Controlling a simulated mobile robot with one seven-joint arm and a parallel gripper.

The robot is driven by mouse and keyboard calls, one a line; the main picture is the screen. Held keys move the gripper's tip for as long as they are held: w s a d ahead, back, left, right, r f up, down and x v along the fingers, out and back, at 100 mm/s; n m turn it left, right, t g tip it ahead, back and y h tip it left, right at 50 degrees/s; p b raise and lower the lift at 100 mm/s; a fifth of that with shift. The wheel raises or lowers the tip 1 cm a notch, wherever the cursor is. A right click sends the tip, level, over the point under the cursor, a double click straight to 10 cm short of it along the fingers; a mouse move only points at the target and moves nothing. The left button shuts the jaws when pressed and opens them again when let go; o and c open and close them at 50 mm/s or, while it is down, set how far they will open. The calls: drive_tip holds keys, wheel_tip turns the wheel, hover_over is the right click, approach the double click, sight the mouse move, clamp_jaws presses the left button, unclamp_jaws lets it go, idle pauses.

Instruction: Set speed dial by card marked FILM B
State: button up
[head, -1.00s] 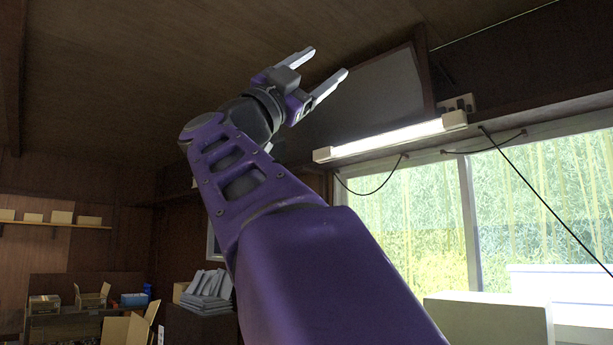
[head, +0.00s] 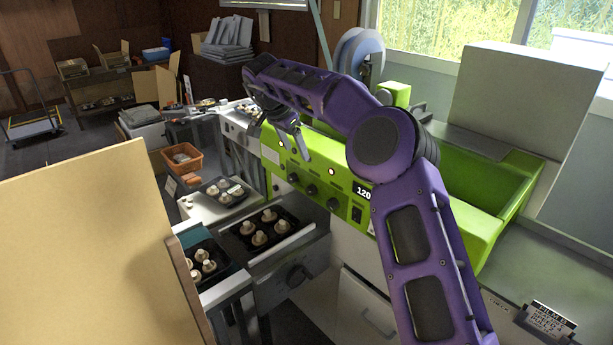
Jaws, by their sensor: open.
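A green machine panel (head: 335,178) faces the aisle in the head view. It carries a row of dark knobs: a left knob (head: 293,177), a middle knob (head: 311,190) and a right knob (head: 333,205). Their labels and pointer positions are too small to read, so I cannot tell which is the speed dial. A display (head: 362,191) reads 120, above a dark switch (head: 357,214). My gripper (head: 287,147) is open and empty, near the panel's left part, above the knobs.
Black trays of mushrooms (head: 262,235) sit at the machine's infeed. A large cardboard sheet (head: 85,260) blocks the left foreground. The grey worktop (head: 560,245) at right is mostly clear.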

sight(309, 188)
drive_tip(key=x, duration=1.1)
drive_tip(key=s+x, duration=0.1)
drive_tip(key=x, duration=0.5)
drive_tip(key=shift+w+a+f, duration=0.2)
drive_tip(key=shift+a+f, duration=0.1)
drive_tip(key=shift+f, duration=0.25)
clamp_jaws()
